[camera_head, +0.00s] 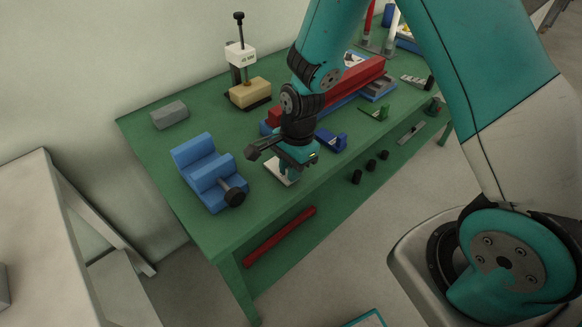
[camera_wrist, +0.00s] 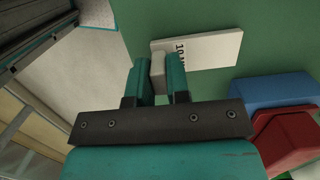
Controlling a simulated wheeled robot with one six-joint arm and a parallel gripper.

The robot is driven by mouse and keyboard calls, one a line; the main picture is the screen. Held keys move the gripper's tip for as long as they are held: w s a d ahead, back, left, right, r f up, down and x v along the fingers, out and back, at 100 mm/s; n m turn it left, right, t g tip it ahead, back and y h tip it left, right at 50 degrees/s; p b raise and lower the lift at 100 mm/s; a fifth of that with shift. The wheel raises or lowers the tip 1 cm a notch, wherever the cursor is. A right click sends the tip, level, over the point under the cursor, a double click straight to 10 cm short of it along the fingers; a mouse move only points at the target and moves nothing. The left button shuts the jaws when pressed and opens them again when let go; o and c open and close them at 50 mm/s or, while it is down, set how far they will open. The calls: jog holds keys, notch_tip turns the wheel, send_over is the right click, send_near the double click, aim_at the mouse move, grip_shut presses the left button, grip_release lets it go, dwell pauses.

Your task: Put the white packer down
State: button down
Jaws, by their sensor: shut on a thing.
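The white packer (camera_wrist: 212,48) is a thin flat white plate with dark "10 M" lettering. It shows over the green bench top, just beyond my fingertips in the wrist view. My gripper (camera_wrist: 161,68) is shut on a small pale upright block between its two teal fingers, which looks like the packer's grip. In the head view the packer (camera_head: 278,172) shows under my gripper (camera_head: 289,171), near the bench's front edge. The fingers hide part of it. I cannot tell whether its underside touches the bench.
A blue vise (camera_head: 205,168) stands left of my gripper on the green bench (camera_head: 150,140). A dark blue block (camera_head: 331,141) is to the right, with a long red bar (camera_head: 350,80) behind. A grey block (camera_head: 169,115) lies back left.

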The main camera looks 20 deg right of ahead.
jog(key=c, duration=1.1)
grip_release()
jog(key=shift+f, duration=0.1)
notch_tip(320, 180, up, 12)
jog(key=d+f, duration=0.1)
jog(key=d, duration=0.1)
jog(key=s+a+r+n+y, duration=0.1)
jog(key=s+a+r+n, duration=0.2)
jog(key=s+r+n, duration=0.3)
jog(key=s+a+r+n+y, duration=0.1)
jog(key=s+a+r+n, duration=0.2)
jog(key=s+r+n, duration=0.4)
jog(key=s+n, duration=0.5)
jog(key=n, duration=0.3)
jog(key=shift+s+a+r+n+t+b, duration=0.3)
jog(key=shift+a+b, duration=0.05)
